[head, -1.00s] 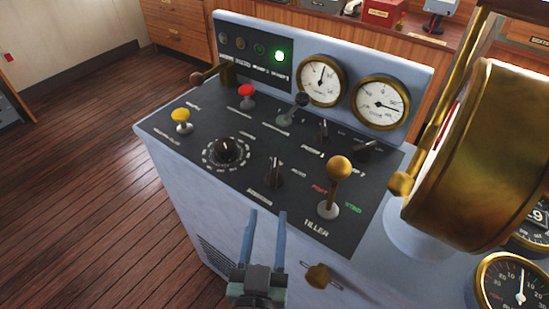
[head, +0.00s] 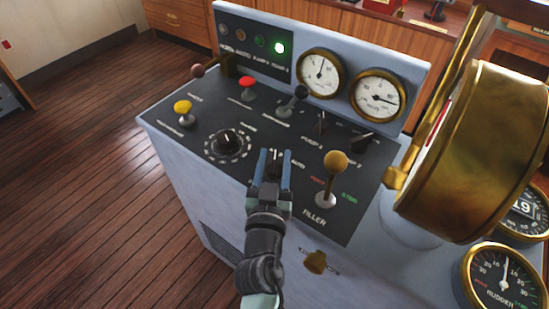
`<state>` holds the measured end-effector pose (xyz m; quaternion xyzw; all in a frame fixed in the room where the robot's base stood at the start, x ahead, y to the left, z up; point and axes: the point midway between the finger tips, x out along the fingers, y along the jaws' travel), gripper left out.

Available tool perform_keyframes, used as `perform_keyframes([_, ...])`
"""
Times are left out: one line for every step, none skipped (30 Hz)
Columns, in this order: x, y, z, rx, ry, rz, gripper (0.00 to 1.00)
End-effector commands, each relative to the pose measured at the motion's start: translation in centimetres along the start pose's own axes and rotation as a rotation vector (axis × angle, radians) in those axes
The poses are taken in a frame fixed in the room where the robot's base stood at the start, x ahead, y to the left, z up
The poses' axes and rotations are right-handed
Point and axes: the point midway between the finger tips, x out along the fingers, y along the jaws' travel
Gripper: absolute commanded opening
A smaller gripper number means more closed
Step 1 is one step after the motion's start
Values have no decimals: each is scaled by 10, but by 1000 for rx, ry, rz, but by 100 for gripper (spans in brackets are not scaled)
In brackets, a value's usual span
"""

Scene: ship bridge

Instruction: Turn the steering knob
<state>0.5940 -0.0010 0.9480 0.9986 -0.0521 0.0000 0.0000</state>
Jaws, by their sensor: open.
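A small black pointer knob (head: 274,163) with the word AUTO at its right sits on the dark sloping panel; it appears to be the steering knob, but its lower label is hidden by my arm. My gripper (head: 275,154) is open, with its two blue fingers on the left and right sides of this knob. Whether the fingers touch the knob, or how high they are over the panel, I cannot tell. My wrist covers the panel's front edge below it.
A round dial knob (head: 228,142) is just left of my gripper. The brass-topped tiller lever (head: 335,163) stands close on the right. A yellow knob (head: 183,107), a red knob (head: 248,82) and black levers are farther off. A large brass wheel housing (head: 470,150) blocks the right.

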Motion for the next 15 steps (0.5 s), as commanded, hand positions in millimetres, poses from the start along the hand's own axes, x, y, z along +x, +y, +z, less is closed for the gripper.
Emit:
perform_keyframes([0,0,0,0,0,0,46])
perform_keyframes([0,0,0,0,0,0,46])
perform_keyframes([0,0,0,0,0,1,46])
perform_keyframes([0,0,0,0,0,1,46])
perform_keyframes([0,0,0,0,0,1,46])
perform_keyframes([0,0,0,0,0,0,43])
perform_keyframes([0,0,0,0,0,1,37])
perform_keyframes([0,0,0,0,0,1,32])
perform_keyframes([0,0,0,0,0,1,25])
perform_keyframes([0,0,0,0,0,0,19])
perform_keyframes([0,0,0,0,0,0,14])
perform_keyframes([0,0,0,0,0,0,7])
perform_keyframes([0,0,0,0,0,0,1])
perform_keyframes([0,0,0,0,0,0,0])
perform_keyframes([0,0,0,0,0,0,0])
